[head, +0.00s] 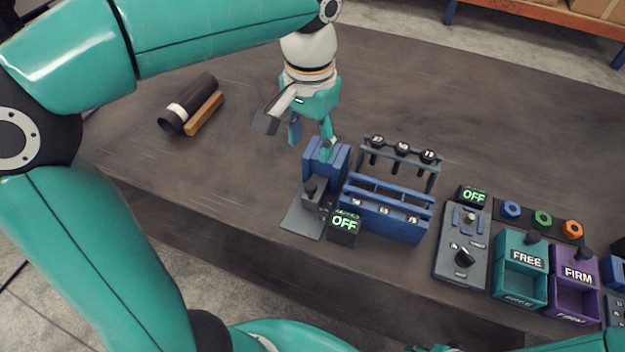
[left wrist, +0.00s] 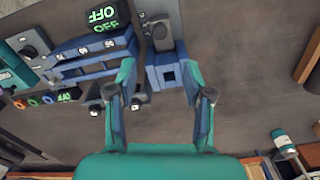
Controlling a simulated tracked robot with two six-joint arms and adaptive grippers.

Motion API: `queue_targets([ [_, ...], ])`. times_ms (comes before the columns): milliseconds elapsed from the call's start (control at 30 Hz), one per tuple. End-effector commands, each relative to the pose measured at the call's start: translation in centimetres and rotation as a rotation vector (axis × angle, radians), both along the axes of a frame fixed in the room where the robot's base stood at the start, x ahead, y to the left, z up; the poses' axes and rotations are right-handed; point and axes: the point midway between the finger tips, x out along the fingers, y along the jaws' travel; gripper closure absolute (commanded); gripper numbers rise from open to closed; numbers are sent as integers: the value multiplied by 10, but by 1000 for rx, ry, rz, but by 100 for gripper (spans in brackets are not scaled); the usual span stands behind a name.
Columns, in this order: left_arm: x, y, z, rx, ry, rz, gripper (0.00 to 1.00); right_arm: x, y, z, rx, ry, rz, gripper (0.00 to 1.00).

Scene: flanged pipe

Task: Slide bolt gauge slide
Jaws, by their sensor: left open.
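The bolt gauge (head: 303,221) stands on the table with a grey base plate, a dark post and a blue block (head: 325,158) at its far end. In the left wrist view the blue block (left wrist: 168,75) shows a square dark hole and lies between and just beyond my fingers. My left gripper (head: 311,143) is open and empty, pointing down just above the block. Its two fingers also show in the left wrist view (left wrist: 161,92), spread on either side. A black box with a green OFF sign (head: 344,226) stands at the gauge's near right. Contact with the block cannot be told.
A blue rack (head: 385,222) with numbered slots stands close to the gauge's right, with a grey rack of bolts (head: 401,152) behind. A switch panel (head: 462,245), a teal FREE bin (head: 519,285) and a purple FIRM bin (head: 574,300) lie further right. A dark cylinder (head: 194,99) lies left.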

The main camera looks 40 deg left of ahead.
Motion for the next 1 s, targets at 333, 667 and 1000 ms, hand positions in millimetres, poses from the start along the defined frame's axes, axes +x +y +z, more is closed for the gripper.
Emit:
queue_targets([
  [333, 0, -1, -78, 1, 5, -5, 49, 0, 0, -7, 0, -1, 0, 60],
  [667, 1, -1, -115, 0, 2, -4, 49, 0, 0, -9, 0, -1, 0, 60],
  [1000, 1, -2, -117, 0, 0, -6, 49, 0, 0, -9, 0, -1, 0, 60],
])
